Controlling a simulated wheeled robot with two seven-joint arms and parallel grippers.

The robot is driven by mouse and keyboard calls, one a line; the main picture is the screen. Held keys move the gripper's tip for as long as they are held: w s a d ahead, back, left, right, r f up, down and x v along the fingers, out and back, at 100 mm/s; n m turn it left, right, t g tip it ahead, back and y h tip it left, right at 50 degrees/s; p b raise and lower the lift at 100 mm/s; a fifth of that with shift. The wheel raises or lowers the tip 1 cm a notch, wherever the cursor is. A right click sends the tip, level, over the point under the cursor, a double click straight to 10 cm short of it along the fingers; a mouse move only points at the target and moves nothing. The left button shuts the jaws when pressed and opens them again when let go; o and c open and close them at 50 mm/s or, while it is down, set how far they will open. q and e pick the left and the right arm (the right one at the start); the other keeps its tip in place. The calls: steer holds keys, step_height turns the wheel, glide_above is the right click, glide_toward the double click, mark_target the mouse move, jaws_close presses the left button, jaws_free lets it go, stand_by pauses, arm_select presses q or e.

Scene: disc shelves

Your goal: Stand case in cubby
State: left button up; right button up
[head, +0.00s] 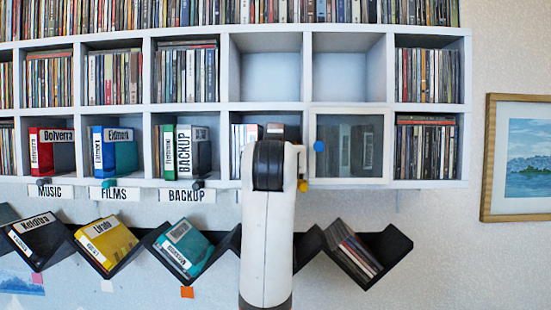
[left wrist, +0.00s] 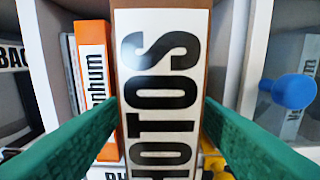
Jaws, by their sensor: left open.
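A brown case (left wrist: 160,90) with a white label reading "PHOTOS" in black stands upright, close in front of the left wrist camera. My left gripper (left wrist: 160,112) is open, with one green finger at each side of the case. I cannot tell whether the fingers touch it. The case's top and lower end are out of that view. An orange case (left wrist: 95,55) stands to its left in the cubby. In the head view my white arm covers most of this cubby (head: 238,108) and hides the gripper. My right gripper is not in view.
A glass door with a blue knob (head: 319,146) is just right of the cubby; the knob also shows in the wrist view (left wrist: 290,91). A yellow knob (head: 303,186) sits below. The BACKUP cubby (head: 155,150) is to the left. A black zigzag rack (head: 398,245) hangs beneath.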

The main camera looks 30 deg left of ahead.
arm_select(q)
steer(key=b+v, duration=0.5)
steer(key=v, duration=0.6)
steer(key=shift+s, duration=0.1)
